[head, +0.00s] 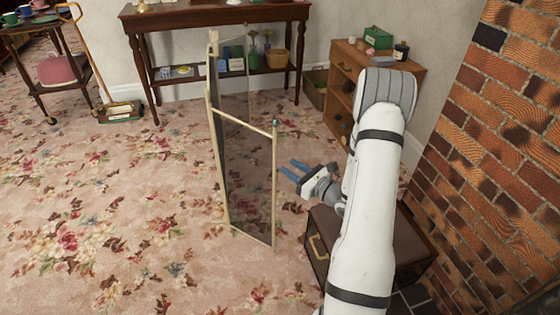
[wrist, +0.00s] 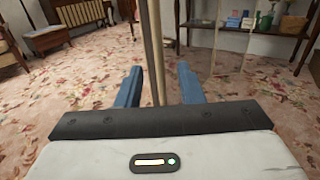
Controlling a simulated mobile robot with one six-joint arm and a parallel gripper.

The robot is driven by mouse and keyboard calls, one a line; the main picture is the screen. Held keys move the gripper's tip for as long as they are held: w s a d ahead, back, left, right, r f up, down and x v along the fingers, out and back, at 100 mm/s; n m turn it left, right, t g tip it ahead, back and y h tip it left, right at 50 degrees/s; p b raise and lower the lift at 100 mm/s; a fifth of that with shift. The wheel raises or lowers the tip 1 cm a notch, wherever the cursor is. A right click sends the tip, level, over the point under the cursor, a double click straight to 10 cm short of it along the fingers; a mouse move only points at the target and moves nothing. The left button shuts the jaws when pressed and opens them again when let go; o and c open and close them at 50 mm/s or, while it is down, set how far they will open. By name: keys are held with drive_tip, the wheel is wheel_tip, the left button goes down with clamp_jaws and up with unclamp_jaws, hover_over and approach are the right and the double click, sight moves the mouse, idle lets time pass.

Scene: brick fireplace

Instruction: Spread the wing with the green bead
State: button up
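A folding screen (head: 228,216) with pale wooden frames and dark see-through panels stands upright on the carpet. Its near wing (head: 250,183) ends in a pale post with a small green bead (head: 275,122) on top. My gripper (head: 287,167) has two blue fingers, spread apart with nothing held. It is just right of that post, pointing at it below the bead. In the wrist view, a pale upright post (wrist: 154,50) shows between the open fingers (wrist: 160,86), beyond or level with their tips; I cannot tell which. The bead is not visible there.
A dark low cabinet (head: 322,248) stands under my arm, beside the brick wall (head: 510,130) at right. A wooden shelf unit (head: 345,75) and a console table (head: 215,14) stand behind. Flowered carpet (head: 130,210) is open left of the screen.

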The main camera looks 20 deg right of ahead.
drive_tip(key=shift+v, duration=1.35)
drive_tip(key=s+a+r+n+g+y+p, duration=0.4)
drive_tip(key=a+r+n+g+y+p, duration=0.25)
drive_tip(key=a+r, duration=0.55)
drive_tip(key=s+a+r+n+g+h+p, duration=0.2)
drive_tip(key=s+a+r+n+g+p, duration=0.1)
drive_tip(key=s+r+n+g+p, duration=0.25)
drive_tip(key=s+a+r+n+g+h+p, duration=0.1)
drive_tip(key=s+a+r+n+g+p, duration=0.25)
drive_tip(key=s+r+n, duration=0.35)
drive_tip(key=s+d+r+n+t+h+p, duration=0.1)
drive_tip(key=s+d+r+n+h+p, duration=0.2)
drive_tip(key=r, duration=0.6)
drive_tip(key=s+d+r+n+t+h+p, duration=0.1)
drive_tip(key=s+d+r+n+h+p, duration=0.2)
drive_tip(key=r+n+h+p, duration=0.5)
wheel_tip(320, 180, up, 2)
drive_tip(key=shift+s+r+h, duration=0.1)
drive_tip(key=shift+s+h, duration=0.35)
drive_tip(key=shift+s, duration=0.25)
